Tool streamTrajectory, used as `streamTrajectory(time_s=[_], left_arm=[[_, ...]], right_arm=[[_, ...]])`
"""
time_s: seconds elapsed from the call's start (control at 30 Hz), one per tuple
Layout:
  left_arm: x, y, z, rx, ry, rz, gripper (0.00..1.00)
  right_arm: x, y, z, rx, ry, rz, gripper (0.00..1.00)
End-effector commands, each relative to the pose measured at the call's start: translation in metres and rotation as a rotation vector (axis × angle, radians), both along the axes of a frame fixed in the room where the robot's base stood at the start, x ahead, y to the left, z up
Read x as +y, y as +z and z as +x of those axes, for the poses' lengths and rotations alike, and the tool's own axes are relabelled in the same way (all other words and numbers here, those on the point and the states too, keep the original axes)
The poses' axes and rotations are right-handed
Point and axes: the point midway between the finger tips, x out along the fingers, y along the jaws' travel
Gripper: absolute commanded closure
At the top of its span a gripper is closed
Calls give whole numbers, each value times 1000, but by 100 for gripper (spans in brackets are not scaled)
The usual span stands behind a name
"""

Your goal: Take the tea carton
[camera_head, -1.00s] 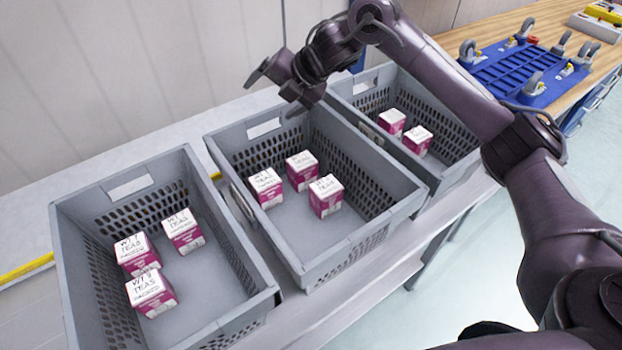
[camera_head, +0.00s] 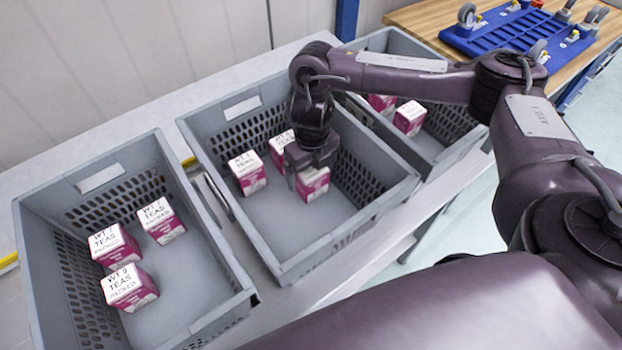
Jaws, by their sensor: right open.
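Several white and magenta tea cartons sit in three grey crates. In the middle crate (camera_head: 285,267), one carton (camera_head: 314,184) lies at the right, partly hidden by my right gripper (camera_head: 305,172). That gripper points down at this carton and is open; whether its fingers straddle the carton or only touch it I cannot tell. Two more cartons are there, one at the left (camera_head: 247,173) and one behind (camera_head: 279,150), partly covered by the gripper. The left crate (camera_head: 30,230) holds three cartons, one of them at the front (camera_head: 129,287). My left gripper is not in view.
The right crate (camera_head: 400,42) holds two cartons, one of them in clear view (camera_head: 409,118). The crates stand on a grey bench beside a wall. A blue wheeled dolly (camera_head: 505,30) lies on a wooden table at the back right. The middle crate's front floor is clear.

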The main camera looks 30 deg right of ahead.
Motion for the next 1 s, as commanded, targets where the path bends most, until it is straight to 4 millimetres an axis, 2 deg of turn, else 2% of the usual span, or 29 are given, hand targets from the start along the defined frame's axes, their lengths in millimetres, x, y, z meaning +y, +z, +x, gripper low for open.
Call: streamTrajectory(time_s=[0.03, 0.2, 0.53, 0.93, 1.0], left_arm=[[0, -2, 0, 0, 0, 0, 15], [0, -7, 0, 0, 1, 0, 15], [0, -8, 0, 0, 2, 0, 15], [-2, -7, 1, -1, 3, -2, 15], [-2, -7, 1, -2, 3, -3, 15]], right_arm=[[0, -10, -1, 5, -2, 1, 11], [0, -32, 1, 4, -1, 1, 11], [-1, -37, 2, 0, -2, -2, 11], [-1, -37, 2, 0, -2, 0, 63], [-1, -37, 2, -1, -2, 0, 65]])
